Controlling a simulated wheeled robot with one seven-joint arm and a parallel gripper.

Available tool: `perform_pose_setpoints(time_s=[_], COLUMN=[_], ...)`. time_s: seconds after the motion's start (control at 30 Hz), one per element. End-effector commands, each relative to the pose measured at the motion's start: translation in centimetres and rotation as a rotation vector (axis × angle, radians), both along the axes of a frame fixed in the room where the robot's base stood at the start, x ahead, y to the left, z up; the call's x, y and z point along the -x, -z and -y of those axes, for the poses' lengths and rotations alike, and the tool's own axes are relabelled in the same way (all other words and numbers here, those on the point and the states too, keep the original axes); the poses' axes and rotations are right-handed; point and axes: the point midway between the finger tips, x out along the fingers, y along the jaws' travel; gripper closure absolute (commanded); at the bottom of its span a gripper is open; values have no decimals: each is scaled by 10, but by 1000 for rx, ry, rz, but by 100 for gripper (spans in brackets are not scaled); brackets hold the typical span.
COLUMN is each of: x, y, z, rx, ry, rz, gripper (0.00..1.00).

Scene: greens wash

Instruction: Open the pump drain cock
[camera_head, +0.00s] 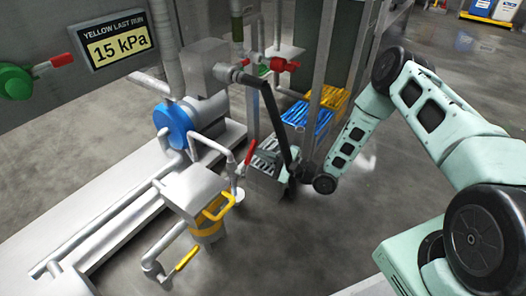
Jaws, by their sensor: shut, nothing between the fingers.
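A blue round pump (174,124) with grey pipework sits on a pale plinth at left centre. A small red handle (250,152) stands on a thin white pipe in front of it. A yellow handle (186,258) is on a pipe end lower down. I cannot tell for sure which of these is the pump drain cock. My gripper (291,172) is small and dark at the end of my arm, right of the red handle and apart from it. It is shut and empty. Its fingertips are hard to make out against the dark parts around them.
A long black lever (273,108) slants down from a grey valve towards my gripper. Red valve handles (284,65) are above. Grey, blue and yellow slatted crates (318,121) stand behind my wrist. A yellow-framed strainer (207,226) stands in front. Floor at lower centre is clear.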

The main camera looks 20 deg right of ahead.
Motion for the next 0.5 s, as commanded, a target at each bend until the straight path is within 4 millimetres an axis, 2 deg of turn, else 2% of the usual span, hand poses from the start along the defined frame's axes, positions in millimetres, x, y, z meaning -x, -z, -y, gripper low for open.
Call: perform_pose_setpoints(time_s=[0.23, 0.5], x=[6, 15], y=[-19, -30], z=[-9, -21], rx=[134, 312], ry=[-3, -3], rz=[98, 227], gripper=[100, 100])
